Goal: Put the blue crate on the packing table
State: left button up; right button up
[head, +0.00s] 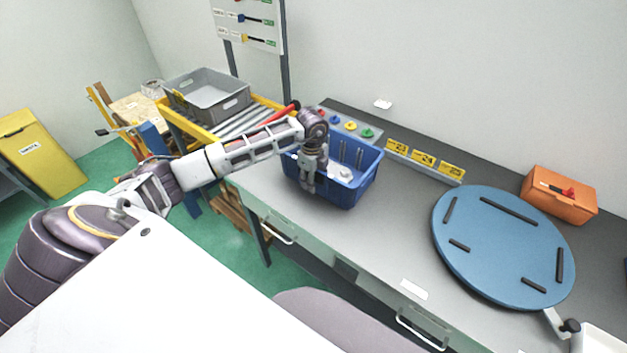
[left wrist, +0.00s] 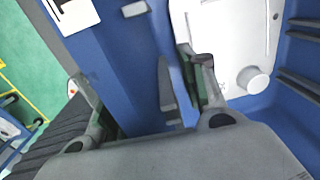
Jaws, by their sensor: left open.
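The blue crate (head: 354,190) stands upright on a long grey table (head: 300,227), toward its left end. I cannot tell whether this table is the packing table. A pale casting with a round boss lies inside the crate, clear in the left wrist view (left wrist: 232,40). My left gripper (head: 308,188) is at the crate's near left side, pointing down. In the left wrist view the open fingers (left wrist: 150,100) are on either side of the crate's blue wall (left wrist: 112,60). Contact with the wall is unclear. My right gripper is not in view.
A blue round turntable (head: 505,250) and an orange box (head: 560,194) are to the right. Yellow number signs (head: 424,160) and a button panel (head: 345,124) are behind the crate. A grey bin (head: 207,97) sits on a roller stand at left. Bare tabletop lies between crate and turntable.

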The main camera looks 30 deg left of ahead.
pick_arm(q)
jog(key=r, duration=0.4)
jog(key=r+b, duration=0.1)
jog(key=r, duration=0.6)
jog(key=shift+s+r+b, duration=0.25)
jog(key=shift+r+b, duration=0.1)
jog(key=shift+r, duration=0.05)
